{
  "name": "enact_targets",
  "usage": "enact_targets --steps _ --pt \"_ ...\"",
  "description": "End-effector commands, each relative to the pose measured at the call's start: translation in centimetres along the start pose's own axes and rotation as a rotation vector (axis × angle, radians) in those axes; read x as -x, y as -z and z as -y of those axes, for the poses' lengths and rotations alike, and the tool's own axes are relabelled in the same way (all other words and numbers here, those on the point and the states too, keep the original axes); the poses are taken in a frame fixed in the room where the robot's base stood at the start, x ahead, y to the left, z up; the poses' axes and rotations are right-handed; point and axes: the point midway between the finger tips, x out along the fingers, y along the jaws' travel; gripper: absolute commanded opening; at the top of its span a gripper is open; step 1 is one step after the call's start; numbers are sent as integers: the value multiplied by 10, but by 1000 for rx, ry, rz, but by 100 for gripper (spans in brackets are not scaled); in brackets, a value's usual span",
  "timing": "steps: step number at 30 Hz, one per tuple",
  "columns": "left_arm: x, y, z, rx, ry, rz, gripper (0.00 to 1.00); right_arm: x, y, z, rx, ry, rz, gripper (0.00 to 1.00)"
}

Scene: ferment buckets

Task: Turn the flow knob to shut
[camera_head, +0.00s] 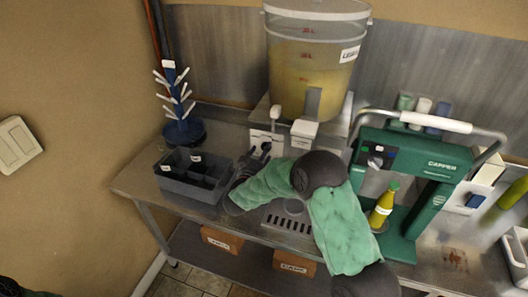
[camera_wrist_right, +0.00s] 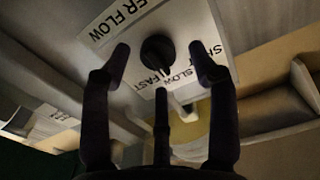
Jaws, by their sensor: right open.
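In the right wrist view the flow knob (camera_wrist_right: 157,50) is a dark round knob on a pale panel with the words "FLOW", "SHUT", "SLOW" and "FAST". Its pointer is directed down in the picture, toward the "SLOW" and "FAST" lettering, away from "SHUT". My right gripper (camera_wrist_right: 158,52) is open, with one fingertip on each side of the knob; I see gaps, and no contact is clear. In the head view my right gripper (camera_head: 258,153) is at the pale dispenser front below the large bucket (camera_head: 310,75), and the knob is mostly hidden there.
A dark divided bin (camera_head: 185,187) stands left of my gripper, with a blue bottle tree (camera_head: 181,125) behind. A green capper (camera_head: 410,180) with a yellow bottle (camera_head: 382,208) stands right of my arm. A drip grate (camera_head: 290,222) lies at the table's front.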

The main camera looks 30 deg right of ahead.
Motion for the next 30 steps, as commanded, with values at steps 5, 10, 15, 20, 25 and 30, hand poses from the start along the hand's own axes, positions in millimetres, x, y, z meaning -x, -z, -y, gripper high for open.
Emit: enact_targets --steps 5,10,15,20,25,30 --pt "-2 0 1 0 0 0 40 -14 0 -1 0 -2 0 60" --pt "-2 0 1 0 0 0 40 -16 0 0 1 -1 0 60" --pt "-2 0 1 0 0 0 40 -16 0 0 0 -1 0 57" --pt "-2 0 1 0 0 0 40 -16 0 0 0 0 -1 12" --pt "-2 0 1 0 0 0 40 -17 2 0 -1 -1 -3 4" --pt "1 0 0 0 0 0 40 -17 3 0 19 0 -4 4"
